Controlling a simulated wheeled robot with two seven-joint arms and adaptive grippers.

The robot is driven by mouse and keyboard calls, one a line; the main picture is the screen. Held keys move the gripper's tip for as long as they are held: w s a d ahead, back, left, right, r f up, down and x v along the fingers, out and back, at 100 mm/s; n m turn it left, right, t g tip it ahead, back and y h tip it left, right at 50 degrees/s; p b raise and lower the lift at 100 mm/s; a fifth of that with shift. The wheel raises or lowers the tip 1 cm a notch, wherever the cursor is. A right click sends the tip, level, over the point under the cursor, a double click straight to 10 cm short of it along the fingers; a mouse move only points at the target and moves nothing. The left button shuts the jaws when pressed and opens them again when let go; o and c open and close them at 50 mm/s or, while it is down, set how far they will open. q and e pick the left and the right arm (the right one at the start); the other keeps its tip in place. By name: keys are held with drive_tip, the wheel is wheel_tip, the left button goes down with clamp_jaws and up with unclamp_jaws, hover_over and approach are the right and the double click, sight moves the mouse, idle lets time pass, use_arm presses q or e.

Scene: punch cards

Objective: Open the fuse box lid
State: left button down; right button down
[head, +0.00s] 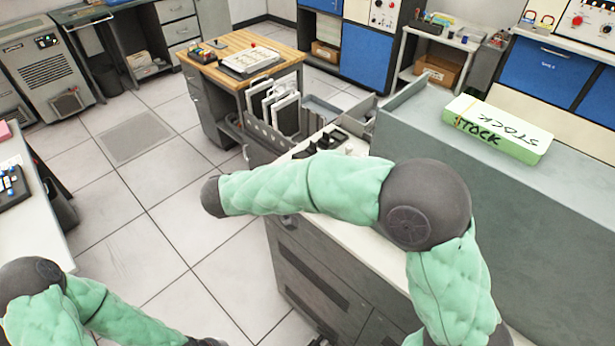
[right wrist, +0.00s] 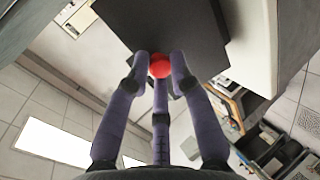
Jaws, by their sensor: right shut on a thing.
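In the right wrist view, a red round knob (right wrist: 160,66) sits at the edge of a dark grey panel (right wrist: 165,25), which looks like the fuse box lid. The fingers of my right gripper (right wrist: 160,72) are shut around this knob. How far the lid stands open cannot be told. In the head view my right arm reaches over the counter, and its gripper and the knob do not show. My left arm is at the lower left of the head view, with its gripper out of sight.
A grey machine top (head: 400,125) carries a green and white box marked STOCK (head: 497,128) on the right. A white counter (head: 345,145) runs beside it. A wooden-topped desk (head: 238,48) stands behind. Tiled floor (head: 170,215) is clear on the left.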

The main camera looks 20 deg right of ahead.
drive_tip(key=shift+s+a+f+b, duration=0.2)
drive_tip(key=shift+a+f, duration=0.25)
drive_tip(key=shift+f, duration=0.05)
drive_tip(key=shift+s+a+f+b, duration=0.15)
drive_tip(key=shift+s+a+f, duration=0.05)
drive_tip(key=shift+a+f, duration=0.25)
drive_tip(key=shift+f, duration=0.1)
drive_tip(key=c, duration=1.1)
unclamp_jaws()
drive_tip(key=shift+d, duration=0.1)
drive_tip(key=shift+w, duration=0.1)
drive_tip(key=shift+r, duration=0.2)
drive_tip(key=v, duration=1.2)
